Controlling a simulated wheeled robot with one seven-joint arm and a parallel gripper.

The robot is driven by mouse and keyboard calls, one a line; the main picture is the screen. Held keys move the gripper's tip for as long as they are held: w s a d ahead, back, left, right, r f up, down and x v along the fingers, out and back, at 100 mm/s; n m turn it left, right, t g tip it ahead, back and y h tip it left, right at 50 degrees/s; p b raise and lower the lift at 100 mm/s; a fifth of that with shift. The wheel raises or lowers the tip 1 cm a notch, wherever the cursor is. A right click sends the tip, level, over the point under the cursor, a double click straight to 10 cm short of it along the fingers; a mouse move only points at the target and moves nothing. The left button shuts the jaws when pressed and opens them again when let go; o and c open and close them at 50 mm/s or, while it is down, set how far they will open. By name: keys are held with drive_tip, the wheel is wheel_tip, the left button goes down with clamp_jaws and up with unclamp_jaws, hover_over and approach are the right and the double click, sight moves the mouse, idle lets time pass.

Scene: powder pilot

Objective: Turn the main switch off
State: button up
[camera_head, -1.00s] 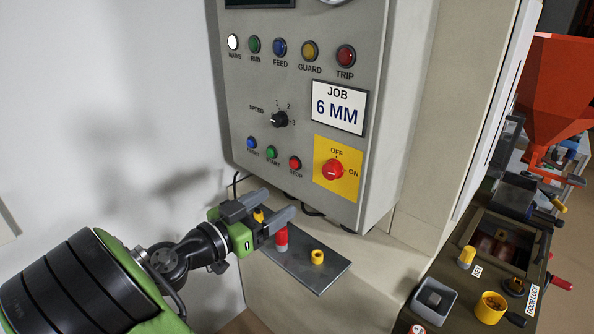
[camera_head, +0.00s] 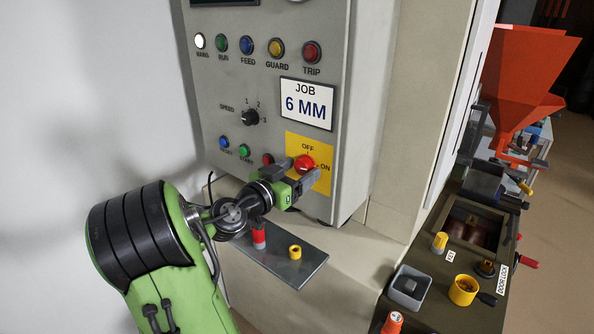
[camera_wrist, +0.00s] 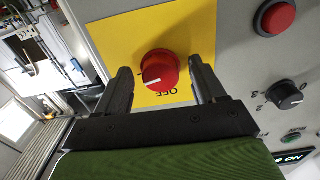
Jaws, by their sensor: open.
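The main switch is a red round knob (camera_head: 304,163) on a yellow plate (camera_head: 322,182) marked OFF at the top and ON at the right. In the wrist view the red knob (camera_wrist: 160,70) has a white mark pointing left, not at the OFF lettering below it. My gripper (camera_head: 298,172) is at the plate, partly covering it. In the wrist view my gripper (camera_wrist: 160,78) is open, with one finger on each side of the knob and gaps showing. Whether the fingertips reach past the knob's face I cannot tell.
The red STOP button (camera_wrist: 275,17) and the black speed selector (camera_wrist: 287,95) are close by on the panel. Below the cabinet, a grey plate (camera_head: 310,262) holds a red peg (camera_head: 259,236) and a yellow ring (camera_head: 295,252). A machine with an orange hopper (camera_head: 522,80) stands right.

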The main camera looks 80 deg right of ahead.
drive_tip(key=c, duration=1)
drive_tip(key=shift+c, duration=0.2)
drive_tip(key=shift+n, duration=0.4)
drive_tip(key=n, duration=0.3)
drive_tip(key=shift+n, duration=0.4)
drive_tip(key=n+p, duration=0.1)
drive_tip(key=n, duration=0.2)
drive_tip(key=shift+s+a+n, duration=0.1)
drive_tip(key=shift+n, duration=0.2)
drive_tip(key=n+p, duration=0.2)
drive_tip(key=n, duration=0.2)
drive_tip(key=shift+r+n+p, duration=0.15)
drive_tip(key=shift+n+p, duration=0.15)
drive_tip(key=shift+p, duration=0.05)
drive_tip(key=shift+n+p, duration=0.95)
drive_tip(key=shift+n, duration=0.85)
